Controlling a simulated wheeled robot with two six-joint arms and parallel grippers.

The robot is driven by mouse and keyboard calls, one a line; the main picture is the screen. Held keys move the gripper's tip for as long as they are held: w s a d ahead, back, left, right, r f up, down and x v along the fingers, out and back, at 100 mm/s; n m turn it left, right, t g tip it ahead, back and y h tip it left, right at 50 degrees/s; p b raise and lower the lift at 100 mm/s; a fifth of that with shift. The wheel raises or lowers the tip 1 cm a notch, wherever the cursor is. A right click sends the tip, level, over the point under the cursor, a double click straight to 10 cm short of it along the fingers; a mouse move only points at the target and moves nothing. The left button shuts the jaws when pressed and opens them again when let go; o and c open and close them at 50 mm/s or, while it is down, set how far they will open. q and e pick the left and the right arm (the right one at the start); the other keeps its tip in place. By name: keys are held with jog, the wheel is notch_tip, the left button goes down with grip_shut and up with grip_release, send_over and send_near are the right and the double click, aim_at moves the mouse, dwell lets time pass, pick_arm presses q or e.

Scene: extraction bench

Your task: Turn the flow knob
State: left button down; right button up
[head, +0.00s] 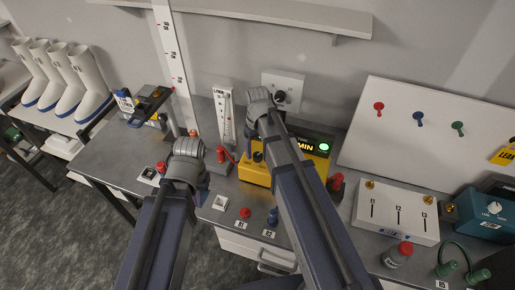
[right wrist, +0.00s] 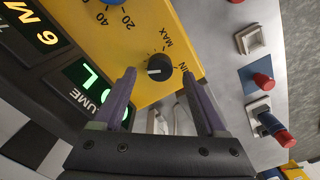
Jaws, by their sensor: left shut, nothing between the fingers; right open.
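The flow knob, taken to be the black knob with a white pointer mark (right wrist: 159,68) and a MIN to MAX scale, sits on the yellow unit (right wrist: 125,35). In the head view the same knob (head: 258,157) shows on the left of the yellow unit's front. My right gripper (right wrist: 159,78) is open, its two purple fingers on either side of the knob in the right wrist view. Whether they touch it I cannot tell. In the head view its fingers are hidden behind my right arm.
A flow tube (head: 225,118) stands left of the yellow unit. A blue knob (right wrist: 110,1) is on the same panel. A white box (head: 397,212) with slots, a teal unit (head: 492,215) and a small red-capped jar (head: 398,255) are to the right. A white board (head: 420,135) stands behind.

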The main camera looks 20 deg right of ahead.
aim_at(257, 155)
notch_tip(257, 155, up, 5)
jog(key=p, duration=0.4)
jog(key=shift+r, duration=0.2)
pick_arm(q)
notch_tip(257, 155, up, 5)
jog(key=shift+r, duration=0.15)
pick_arm(e)
jog(key=shift+f, duration=0.1)
jog(key=shift+h, duration=0.6)
jog(key=s+a+f+b, duration=0.3)
jog(key=s, duration=0.2)
jog(key=s+a+f+b, duration=0.7)
jog(key=s, duration=0.2)
jog(key=shift+s+a+f, duration=0.2)
jog(key=shift+s+a, duration=0.05)
jog(key=shift+s, duration=0.05)
pick_arm(q)
notch_tip(257, 155, down, 10)
jog(key=shift+f, duration=0.25)
pick_arm(e)
jog(key=shift+r, duration=0.1)
